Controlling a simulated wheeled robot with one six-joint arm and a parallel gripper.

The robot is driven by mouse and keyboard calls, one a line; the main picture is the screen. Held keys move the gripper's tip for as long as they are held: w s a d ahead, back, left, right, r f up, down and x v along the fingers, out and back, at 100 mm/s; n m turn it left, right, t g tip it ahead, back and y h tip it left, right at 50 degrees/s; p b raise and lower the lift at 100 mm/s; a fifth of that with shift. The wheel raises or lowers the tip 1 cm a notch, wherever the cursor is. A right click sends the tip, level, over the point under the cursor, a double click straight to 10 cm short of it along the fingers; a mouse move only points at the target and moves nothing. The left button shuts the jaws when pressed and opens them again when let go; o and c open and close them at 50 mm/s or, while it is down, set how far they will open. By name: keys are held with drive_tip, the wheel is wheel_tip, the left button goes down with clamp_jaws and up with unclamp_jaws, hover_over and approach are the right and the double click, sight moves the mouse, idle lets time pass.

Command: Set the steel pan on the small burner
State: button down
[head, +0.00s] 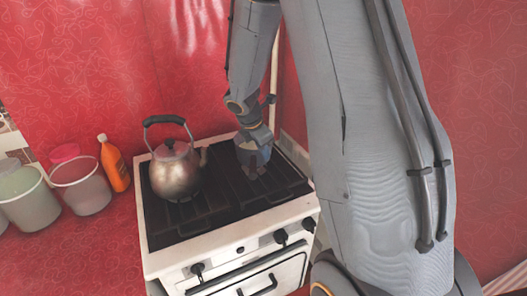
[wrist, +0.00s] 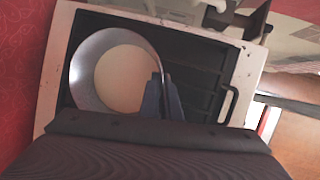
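The steel pan (wrist: 86,75) shows in the wrist view as a round, shiny rim around a pale inside, over the dark hob. My gripper (wrist: 162,88) is at its right rim, with the two fingers close together and the rim running between them. In the head view my gripper (head: 253,165) points down over the right part of the stove (head: 222,230); the pan is mostly hidden by the wrist there. I cannot tell whether the pan touches the grate. The small burner is not clearly visible under the pan and gripper.
A steel kettle (head: 174,172) with a dark arched handle stands on the left of the hob, close to my gripper. Left of the stove are an orange bottle (head: 114,165) and pale buckets (head: 82,187). Red walls stand behind and to the right.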

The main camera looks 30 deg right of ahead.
sight(253, 159)
drive_tip(key=shift+f, duration=0.2)
drive_tip(key=c, duration=1.9)
unclamp_jaws()
drive_tip(key=shift+s+f, duration=0.1)
drive_tip(key=shift+f, duration=0.05)
drive_tip(key=shift+b+v, duration=0.6)
drive_tip(key=shift+v, duration=3.4)
